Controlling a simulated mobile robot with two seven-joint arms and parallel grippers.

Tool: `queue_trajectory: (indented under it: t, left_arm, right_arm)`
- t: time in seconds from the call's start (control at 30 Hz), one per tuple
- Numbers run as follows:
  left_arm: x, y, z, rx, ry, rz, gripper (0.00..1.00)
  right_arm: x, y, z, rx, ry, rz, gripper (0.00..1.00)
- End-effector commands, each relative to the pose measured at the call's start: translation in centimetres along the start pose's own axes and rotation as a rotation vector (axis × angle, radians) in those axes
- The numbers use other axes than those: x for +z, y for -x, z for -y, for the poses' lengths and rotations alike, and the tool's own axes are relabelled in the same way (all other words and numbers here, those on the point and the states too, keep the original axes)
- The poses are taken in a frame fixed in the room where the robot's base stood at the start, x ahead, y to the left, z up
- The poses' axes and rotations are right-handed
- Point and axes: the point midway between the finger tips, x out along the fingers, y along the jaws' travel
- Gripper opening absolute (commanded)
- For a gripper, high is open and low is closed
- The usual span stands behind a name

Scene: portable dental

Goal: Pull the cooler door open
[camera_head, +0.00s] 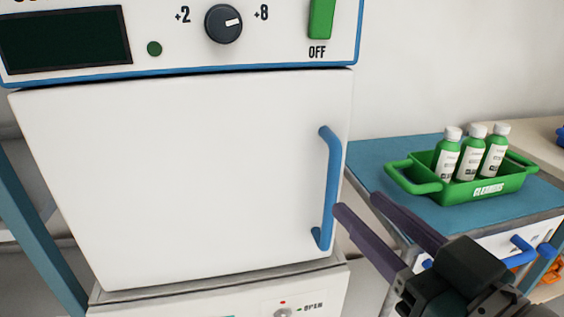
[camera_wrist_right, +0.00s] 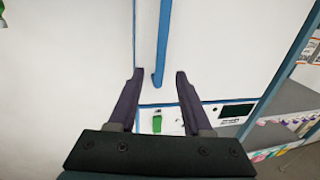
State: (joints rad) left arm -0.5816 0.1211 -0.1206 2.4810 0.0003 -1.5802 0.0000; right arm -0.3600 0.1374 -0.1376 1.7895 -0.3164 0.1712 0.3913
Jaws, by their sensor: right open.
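The cooler door (camera_head: 190,180) is a white panel and looks shut against the cooler body. Its blue vertical bar handle (camera_head: 333,185) is on the door's right side. My right gripper (camera_head: 356,203) is open, with its dark fingertips just right of the handle's lower part in the head view. In the right wrist view the blue handle (camera_wrist_right: 163,45) lines up with the gap between the fingers of the right gripper (camera_wrist_right: 160,72). Nothing is gripped. I cannot tell how far the fingertips are from the handle in depth. My left gripper is not in view.
The cooler's control panel (camera_head: 270,45) with a knob and green switch is above the door. To the right, a green tray (camera_head: 415,187) with three white-capped bottles (camera_head: 471,152) stands on a blue-topped cart (camera_head: 378,155). A shelf (camera_wrist_right: 285,95) shows at the wrist view's right.

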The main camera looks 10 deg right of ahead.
Motion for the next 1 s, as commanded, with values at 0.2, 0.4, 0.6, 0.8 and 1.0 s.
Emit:
queue_trajectory:
  t: [0.2,0.4,0.6,0.8,1.0]
  left_arm:
    - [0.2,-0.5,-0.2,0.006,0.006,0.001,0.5]
    - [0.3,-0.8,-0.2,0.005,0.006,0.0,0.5]
    - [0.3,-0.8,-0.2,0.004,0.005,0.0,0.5]
    - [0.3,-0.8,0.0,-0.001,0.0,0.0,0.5]
    - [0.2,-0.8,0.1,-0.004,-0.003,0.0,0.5]
  right_arm:
    - [0.0,-4.2,0.0,0.0,0.0,-0.003,0.5]
    - [0.1,-6.7,0.0,0.0,-0.002,0.0,0.5]
    - [0.0,-7.4,0.0,0.0,-0.002,0.002,0.5]
    - [0.0,-7.3,0.0,0.0,-0.002,0.001,0.47]
    - [0.0,-7.3,0.0,0.0,-0.001,0.001,0.25]
